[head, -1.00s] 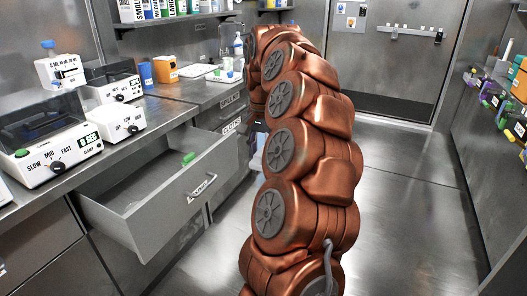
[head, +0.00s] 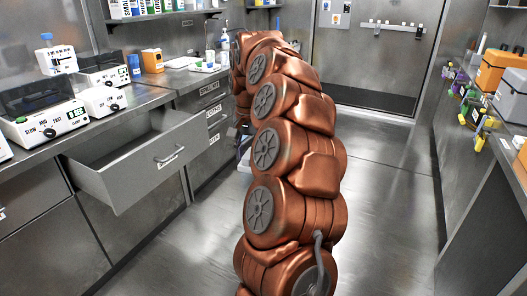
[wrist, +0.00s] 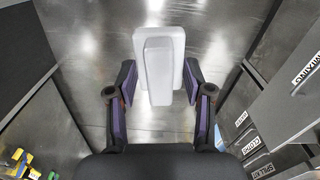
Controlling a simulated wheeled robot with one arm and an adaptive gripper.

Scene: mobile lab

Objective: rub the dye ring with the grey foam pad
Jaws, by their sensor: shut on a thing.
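In the wrist view, my gripper (wrist: 160,85) is shut on a pale grey-white pad (wrist: 164,60), a flat slab with a narrower block on its near face. The purple-lined fingers sit on either side of it. Only steel floor shows behind the pad, and it looks clear of any surface. In the head view, my copper arm hides most of the gripper, and only a pale sliver shows beside the arm. I cannot make out a dye ring in either view.
A grey drawer (head: 165,165) stands open from the left counter, which holds white lab devices (head: 42,122). An orange box (head: 152,61) and a white tray (head: 182,62) stand farther back. A right bench carries pipettes and boxes (head: 490,75). The middle floor (head: 380,190) is clear.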

